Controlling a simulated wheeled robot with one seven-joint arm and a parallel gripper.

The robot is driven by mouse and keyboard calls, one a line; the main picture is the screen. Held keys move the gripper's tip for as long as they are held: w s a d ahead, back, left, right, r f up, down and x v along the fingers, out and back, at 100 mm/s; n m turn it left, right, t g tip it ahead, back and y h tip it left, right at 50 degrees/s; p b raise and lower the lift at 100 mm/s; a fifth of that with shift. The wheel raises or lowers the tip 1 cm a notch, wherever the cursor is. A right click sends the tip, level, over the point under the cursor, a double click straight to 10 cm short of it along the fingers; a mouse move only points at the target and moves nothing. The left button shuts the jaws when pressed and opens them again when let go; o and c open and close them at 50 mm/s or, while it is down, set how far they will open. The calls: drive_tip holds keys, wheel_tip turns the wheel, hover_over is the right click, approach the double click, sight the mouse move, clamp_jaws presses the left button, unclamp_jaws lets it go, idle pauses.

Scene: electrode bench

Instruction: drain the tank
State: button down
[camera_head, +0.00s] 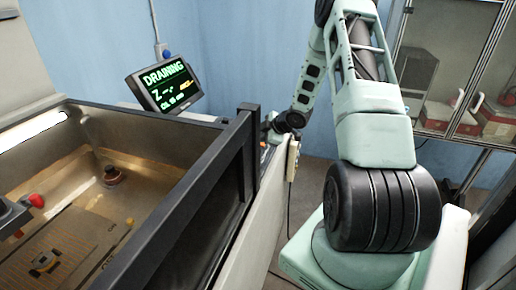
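The tank (165,135) is the open basin at the left, with a black-framed wall along its right side. Brownish liquid shows over its floor. A tilted screen (168,86) behind it reads "DRAINING" in green, with smaller lines that I cannot read surely. A dark round fitting (112,175) sits in the liquid at the tank's back.
A pale box-like handset (292,158) with a dark cable hangs on the machine's right side, close to my gripper. A glass-fronted cabinet (450,65) stands back right. Some grey floor is clear.

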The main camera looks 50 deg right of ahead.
drive_tip(key=shift+r+p, duration=0.85)
drive_tip(key=shift+r, duration=0.5)
drive_tip(key=shift+f, duration=0.1)
